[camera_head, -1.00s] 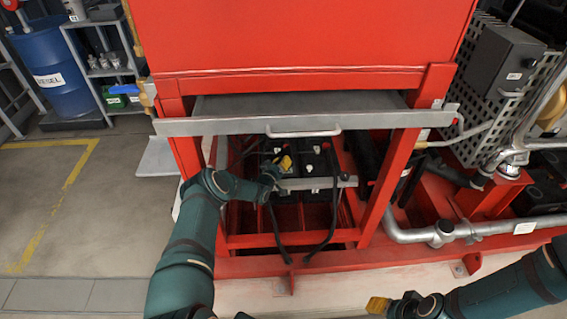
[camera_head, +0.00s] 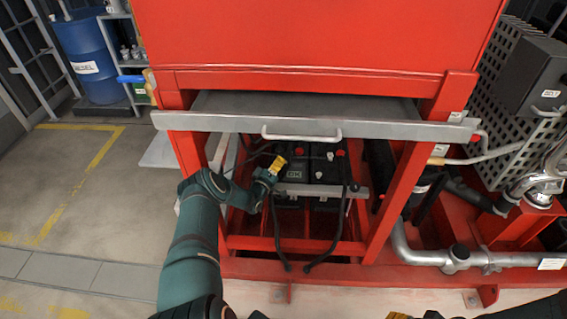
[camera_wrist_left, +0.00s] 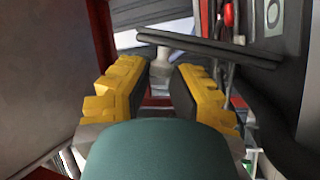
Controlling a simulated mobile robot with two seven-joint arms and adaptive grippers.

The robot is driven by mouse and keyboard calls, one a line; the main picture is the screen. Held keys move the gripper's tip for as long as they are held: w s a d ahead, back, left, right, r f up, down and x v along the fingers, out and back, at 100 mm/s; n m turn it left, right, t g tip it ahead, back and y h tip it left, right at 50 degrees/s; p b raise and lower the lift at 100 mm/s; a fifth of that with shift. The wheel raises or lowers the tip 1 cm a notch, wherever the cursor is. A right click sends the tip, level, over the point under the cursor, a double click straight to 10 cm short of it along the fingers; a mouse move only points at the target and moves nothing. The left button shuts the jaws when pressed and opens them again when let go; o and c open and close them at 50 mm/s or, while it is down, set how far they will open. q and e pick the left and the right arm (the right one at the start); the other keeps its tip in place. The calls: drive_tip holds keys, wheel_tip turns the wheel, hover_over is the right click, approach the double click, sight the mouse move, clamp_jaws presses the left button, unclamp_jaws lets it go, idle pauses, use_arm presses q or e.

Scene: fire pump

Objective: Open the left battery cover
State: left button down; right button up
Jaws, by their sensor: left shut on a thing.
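Two black batteries sit side by side in the red frame, the left battery (camera_head: 292,176) and the right battery (camera_head: 327,166). My left gripper (camera_head: 279,163) is at the upper left edge of the left battery. It is shut on a small part that its fingers hide in the head view. In the left wrist view a pale grey knob-like part (camera_wrist_left: 160,66) shows beyond the yellow fingers, and a dark bar (camera_wrist_left: 208,46) crosses above the right finger. I cannot make out a separate left battery cover. My right gripper (camera_head: 399,316) barely shows at the bottom edge.
A grey panel with a bar handle (camera_head: 302,134) spans the frame above the batteries. Red posts (camera_head: 394,198) stand either side. Black cables (camera_head: 335,232) hang in front. Silver pipe (camera_head: 422,257) runs at right. The floor at left is clear.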

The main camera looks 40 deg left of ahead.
use_arm(q)
drive_tip(key=shift+a+r, duration=0.3)
drive_tip(key=c, duration=1.1)
unclamp_jaws()
drive_tip(key=shift+o, duration=1.2)
drive_tip(key=shift+f, duration=0.1)
drive_tip(key=shift+d+f, duration=0.1)
drive_tip(key=shift+s+f, duration=0.2)
drive_tip(key=shift+s, duration=0.3)
drive_tip(key=r+v, duration=0.3)
drive_tip(key=v, duration=1.2)
drive_tip(key=shift+s+f, duration=0.2)
drive_tip(key=shift+s, duration=0.4)
drive_tip(key=shift+d, duration=0.15)
